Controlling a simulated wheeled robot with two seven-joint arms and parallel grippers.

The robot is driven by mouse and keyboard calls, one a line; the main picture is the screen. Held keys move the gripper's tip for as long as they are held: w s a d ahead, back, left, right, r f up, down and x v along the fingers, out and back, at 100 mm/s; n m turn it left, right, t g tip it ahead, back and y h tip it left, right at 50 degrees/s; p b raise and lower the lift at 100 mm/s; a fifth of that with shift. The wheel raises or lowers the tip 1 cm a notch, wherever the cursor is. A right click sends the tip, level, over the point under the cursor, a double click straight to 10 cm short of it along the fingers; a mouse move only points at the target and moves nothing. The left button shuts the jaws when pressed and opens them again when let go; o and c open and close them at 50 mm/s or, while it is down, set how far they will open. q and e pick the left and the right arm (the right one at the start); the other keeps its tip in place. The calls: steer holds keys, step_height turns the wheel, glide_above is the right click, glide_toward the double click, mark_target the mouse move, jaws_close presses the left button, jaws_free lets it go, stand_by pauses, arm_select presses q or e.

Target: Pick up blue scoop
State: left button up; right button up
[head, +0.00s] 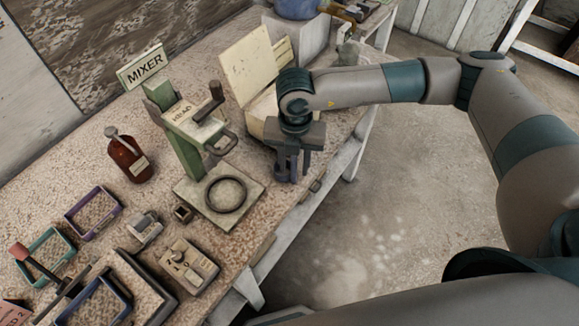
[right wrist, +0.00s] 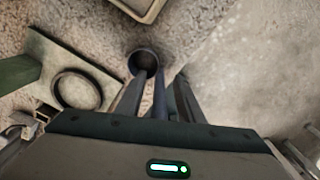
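The blue scoop (right wrist: 143,63) shows in the right wrist view as a dark blue round cup, its open mouth facing the camera. A slim blue handle runs from it toward my wrist. My right gripper (right wrist: 160,88) is open, with one finger on each side of the handle and gaps visible between. In the head view my right gripper (head: 291,172) points down near the bench's front edge, right of the mixer. There the scoop is mostly hidden by the fingers. My left gripper is in neither view.
The green mixer stand (head: 181,140) with a dark ring (head: 225,194) on its base is left of the gripper. A brown bottle (head: 127,158), a purple-rimmed tray (head: 93,212) and a small device (head: 182,268) stand further left. A cream open box (head: 256,75) is behind. The floor lies right of the bench edge.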

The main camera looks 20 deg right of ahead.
steer(key=shift+c, duration=0.7)
jaws_close()
steer(key=shift+r, duration=0.1)
steer(key=shift+r, duration=0.45)
steer(key=s+d+r+p, duration=0.3)
steer(key=s+d+r, duration=0.4)
steer(key=d+r, duration=0.2)
steer(key=shift+s+r, duration=0.15)
steer(key=shift+r, duration=0.3)
steer(key=shift+d, duration=0.1)
